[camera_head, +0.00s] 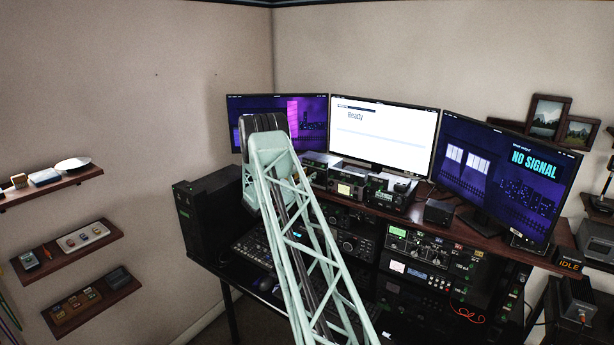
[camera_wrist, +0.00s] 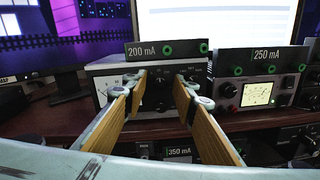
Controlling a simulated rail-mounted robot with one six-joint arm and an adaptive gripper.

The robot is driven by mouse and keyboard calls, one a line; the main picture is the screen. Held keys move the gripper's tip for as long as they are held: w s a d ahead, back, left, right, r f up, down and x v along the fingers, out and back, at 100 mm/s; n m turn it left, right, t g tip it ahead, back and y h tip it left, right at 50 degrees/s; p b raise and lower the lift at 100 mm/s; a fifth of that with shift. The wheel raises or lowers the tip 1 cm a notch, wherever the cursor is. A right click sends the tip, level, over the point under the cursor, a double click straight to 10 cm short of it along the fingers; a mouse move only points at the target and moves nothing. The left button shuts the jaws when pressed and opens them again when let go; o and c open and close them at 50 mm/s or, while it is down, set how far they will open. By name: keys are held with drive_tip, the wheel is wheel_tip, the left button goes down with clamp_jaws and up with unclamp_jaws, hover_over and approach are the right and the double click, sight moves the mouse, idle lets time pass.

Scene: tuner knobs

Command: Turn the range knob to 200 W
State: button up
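My gripper (camera_wrist: 160,80) shows in the wrist view with its two wooden fingers apart. Its tips point at the dark front of a grey box (camera_wrist: 112,70) under a "200 mA" label (camera_wrist: 166,49). Small dark knobs (camera_wrist: 160,84) show in the gap between the fingers. I cannot tell which one is the range knob, read its setting, or tell whether a fingertip touches it. The fingers cover parts of the box's front. In the head view my own arm hides the gripper and part of the desk.
A second box (camera_wrist: 258,93) with a lit meter and a "250 mA" label stands to the right. Another panel labelled "350 mA" (camera_wrist: 178,151) lies below. Three monitors (camera_head: 383,132) stand behind. A dark tower (camera_head: 208,213) is at the left of the desk.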

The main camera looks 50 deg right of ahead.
drive_tip(key=c, duration=0.9)
drive_tip(key=shift+f+m+b, duration=0.2)
drive_tip(key=shift+m+b, duration=0.5)
drive_tip(key=shift+b, duration=1.25)
drive_tip(key=m+b, duration=0.2)
drive_tip(key=b, duration=0.3)
drive_tip(key=m+b, duration=0.3)
drive_tip(key=b, duration=0.4)
drive_tip(key=shift+m+b, duration=0.4)
drive_tip(key=shift+r+m+b, duration=0.2)
drive_tip(key=shift+m+b, duration=0.2)
drive_tip(key=shift+b, duration=0.4)
drive_tip(key=o, duration=0.9)
